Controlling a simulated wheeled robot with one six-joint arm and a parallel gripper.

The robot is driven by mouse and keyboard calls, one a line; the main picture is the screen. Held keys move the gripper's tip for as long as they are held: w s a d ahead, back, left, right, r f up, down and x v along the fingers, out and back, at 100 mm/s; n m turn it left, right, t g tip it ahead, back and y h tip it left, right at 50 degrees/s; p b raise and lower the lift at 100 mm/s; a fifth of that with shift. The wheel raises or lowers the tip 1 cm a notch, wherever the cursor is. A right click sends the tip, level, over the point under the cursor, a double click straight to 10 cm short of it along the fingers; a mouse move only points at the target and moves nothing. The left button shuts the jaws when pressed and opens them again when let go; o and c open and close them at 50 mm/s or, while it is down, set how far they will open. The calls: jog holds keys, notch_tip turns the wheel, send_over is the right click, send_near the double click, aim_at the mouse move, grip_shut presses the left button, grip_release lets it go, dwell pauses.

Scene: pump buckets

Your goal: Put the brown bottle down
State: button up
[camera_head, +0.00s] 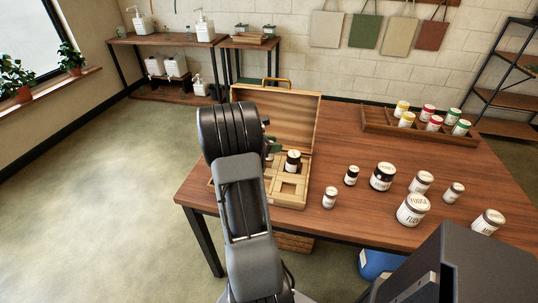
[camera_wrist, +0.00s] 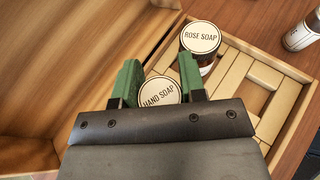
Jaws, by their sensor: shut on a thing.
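My gripper (camera_wrist: 159,70) has green fingers and is shut on a bottle (camera_wrist: 158,93) with a round white "HAND SOAP" top. Only that top shows between the fingers; the bottle's body is hidden, so its colour and whether it touches the case floor cannot be told. In the head view my arm mostly covers the gripper (camera_head: 272,148), which is over the left part of an open wooden case (camera_head: 287,202). A dark brown bottle (camera_head: 293,161) with a white label stands upright in the case. In the wrist view this "ROSE SOAP" bottle (camera_wrist: 201,42) is just beyond the right finger.
The case's raised lid (camera_head: 290,112) stands behind the gripper. An empty square compartment (camera_head: 288,188) shows at the case's front right. A wooden tray (camera_head: 378,128) of coloured jars is at the back.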

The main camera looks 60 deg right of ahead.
jog(key=shift+w+d+f, duration=0.25)
jog(key=shift+w+f, duration=0.3)
jog(key=shift+f, duration=0.05)
jog(key=shift+w+d+f, duration=0.1)
jog(key=shift+w+f, duration=0.1)
jog(key=shift+f, duration=1.6)
